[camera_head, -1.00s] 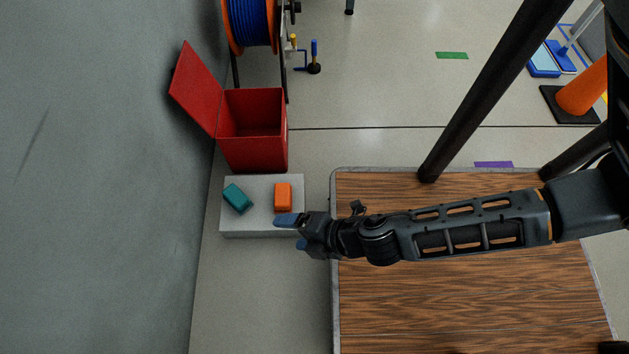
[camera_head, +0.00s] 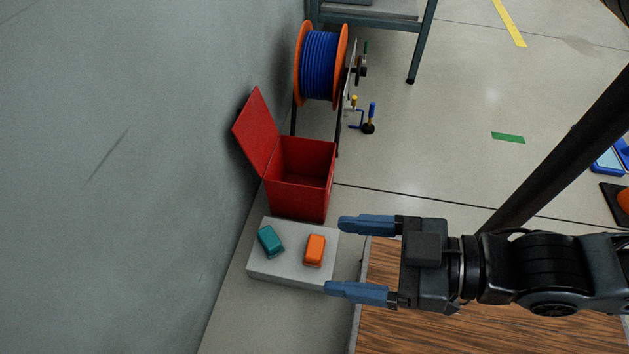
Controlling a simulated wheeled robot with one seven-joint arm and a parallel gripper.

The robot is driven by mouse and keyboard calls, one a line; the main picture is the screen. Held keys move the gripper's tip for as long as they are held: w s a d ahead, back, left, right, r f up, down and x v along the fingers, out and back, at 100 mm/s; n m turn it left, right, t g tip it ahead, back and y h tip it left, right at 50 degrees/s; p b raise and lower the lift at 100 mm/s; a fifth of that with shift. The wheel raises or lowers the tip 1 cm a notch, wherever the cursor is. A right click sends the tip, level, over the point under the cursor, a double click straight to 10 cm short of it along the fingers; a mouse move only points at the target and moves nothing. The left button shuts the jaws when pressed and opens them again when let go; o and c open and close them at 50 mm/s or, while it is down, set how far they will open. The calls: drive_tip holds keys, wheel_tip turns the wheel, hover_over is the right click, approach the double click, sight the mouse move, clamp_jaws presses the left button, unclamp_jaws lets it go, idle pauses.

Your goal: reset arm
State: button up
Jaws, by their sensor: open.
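My gripper (camera_head: 362,258) is at the centre right with its two blue fingers spread apart and pointing left. It is empty. My dark arm reaches in from the right edge, over the wooden table top. The fingertips are at the right side of a grey block stand (camera_head: 290,277) in the picture. An orange block (camera_head: 315,250) and a teal block (camera_head: 270,241) lie on that stand, to the left of the fingers. Neither block is between the fingers.
A red bin (camera_head: 300,190) with its lid open stands behind the stand by the grey wall (camera_head: 130,180). A blue cable reel (camera_head: 320,67) is farther back. The wooden table top (camera_head: 480,333) lies below my arm. A dark post (camera_head: 560,150) rises behind it.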

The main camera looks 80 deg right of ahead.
wheel_tip(320, 180, up, 31)
drive_tip(key=p, duration=3)
drive_tip(key=shift+p, duration=0.35)
drive_tip(key=shift+f, duration=0.15)
